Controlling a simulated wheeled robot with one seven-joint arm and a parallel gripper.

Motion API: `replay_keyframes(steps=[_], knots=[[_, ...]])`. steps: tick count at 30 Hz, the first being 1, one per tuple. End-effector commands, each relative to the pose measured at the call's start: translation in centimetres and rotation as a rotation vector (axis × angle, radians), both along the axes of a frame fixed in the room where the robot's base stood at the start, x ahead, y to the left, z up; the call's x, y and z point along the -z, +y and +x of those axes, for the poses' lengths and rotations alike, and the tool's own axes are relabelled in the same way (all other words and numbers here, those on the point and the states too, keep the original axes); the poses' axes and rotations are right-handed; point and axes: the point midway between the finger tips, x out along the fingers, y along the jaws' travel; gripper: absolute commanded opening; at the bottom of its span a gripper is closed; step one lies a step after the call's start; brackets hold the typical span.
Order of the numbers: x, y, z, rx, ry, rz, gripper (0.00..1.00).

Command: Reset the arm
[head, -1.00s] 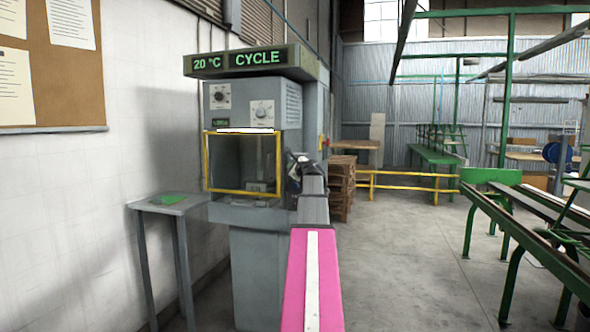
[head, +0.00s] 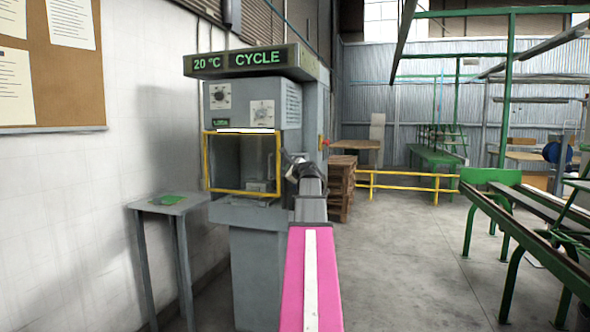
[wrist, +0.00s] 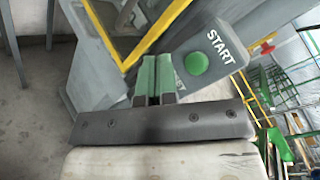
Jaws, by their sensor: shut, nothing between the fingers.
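My arm (head: 310,275), with its pink link, reaches forward to the right side of the grey machine. My gripper (wrist: 155,82) shows in the wrist view with its two green-padded fingers together and nothing between them. It is beside the grey panel with the green START button (wrist: 197,63), a little left of the button in the picture. I cannot tell whether it touches the panel. In the head view the gripper end is small beside the machine, and its fingers cannot be made out.
The grey machine (head: 255,225) has a yellow-framed window and a lit CYCLE sign (head: 257,57). A small side table (head: 165,205) with a green item stands at left. Stacked pallets (head: 341,185) and a yellow rail (head: 400,187) are behind. Green benches are at right; the floor between is open.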

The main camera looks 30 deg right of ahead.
Motion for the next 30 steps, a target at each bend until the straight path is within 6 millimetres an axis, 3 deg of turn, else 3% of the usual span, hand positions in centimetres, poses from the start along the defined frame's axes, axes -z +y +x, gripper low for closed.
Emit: replay_keyframes(steps=[10,14,17,23,30], knots=[[0.1,0.1,0.0,-0.002,0.002,-0.003,0.00],[2.3,1.7,0.5,-0.028,0.042,-0.045,0.00],[6.1,4.7,1.1,-0.082,0.116,-0.131,0.00],[16.3,12.9,1.7,-0.261,0.307,-0.385,0.00],[28.4,22.8,-0.6,-0.546,0.513,-0.712,0.00]])
